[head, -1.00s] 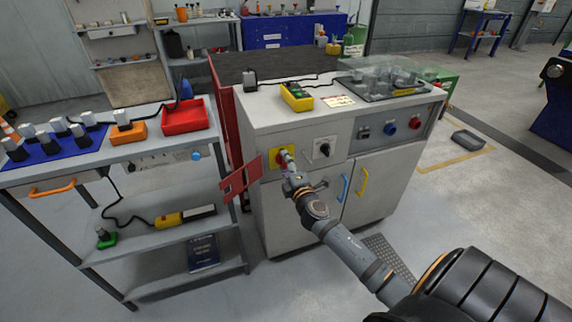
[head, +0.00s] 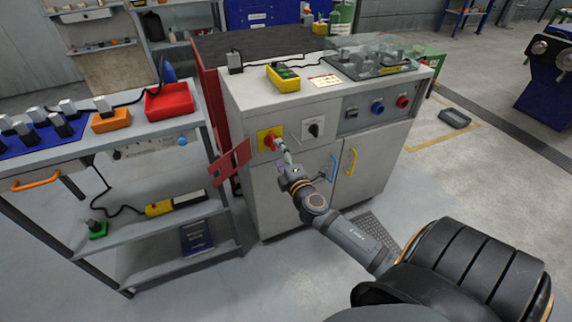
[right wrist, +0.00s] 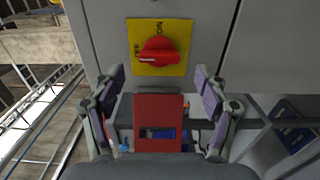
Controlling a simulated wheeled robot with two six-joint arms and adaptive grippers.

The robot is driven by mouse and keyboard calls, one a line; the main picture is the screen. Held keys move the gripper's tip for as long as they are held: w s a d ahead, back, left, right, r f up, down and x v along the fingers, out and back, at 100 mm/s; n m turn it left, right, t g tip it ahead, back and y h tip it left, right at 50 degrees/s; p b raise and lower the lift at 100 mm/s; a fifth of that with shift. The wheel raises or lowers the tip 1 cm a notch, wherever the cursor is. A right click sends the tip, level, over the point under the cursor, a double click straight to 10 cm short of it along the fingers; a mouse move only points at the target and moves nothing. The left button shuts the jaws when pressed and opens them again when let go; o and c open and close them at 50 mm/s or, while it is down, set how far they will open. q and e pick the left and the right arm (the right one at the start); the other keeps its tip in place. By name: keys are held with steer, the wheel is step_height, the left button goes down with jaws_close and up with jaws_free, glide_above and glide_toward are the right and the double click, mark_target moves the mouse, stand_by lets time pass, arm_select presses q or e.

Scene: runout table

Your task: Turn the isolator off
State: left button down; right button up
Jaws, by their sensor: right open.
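The isolator is a red rotary knob (head: 270,143) on a yellow plate (head: 262,134) at the left of the grey cabinet's front. In the right wrist view the knob (right wrist: 158,51) sits above and between my fingertips. A pale mark on it points left; "ON" is lettered sideways at the plate's top. My right gripper (head: 284,154) is just in front of and below right of the knob. In the right wrist view the right gripper (right wrist: 160,80) has its fingers spread, with nothing held. Contact with the knob does not show. My left gripper is out of view.
A red flap with a cutout (head: 231,162) stands out at the cabinet's left edge; in the wrist view a red panel (right wrist: 158,122) lies between the fingers. A black-and-white rotary switch (head: 314,129) is right of the isolator. A shelf cart with a red bin (head: 168,103) stands at left.

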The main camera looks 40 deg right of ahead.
steer(key=v, duration=0.7)
steer(key=shift+s, duration=0.2)
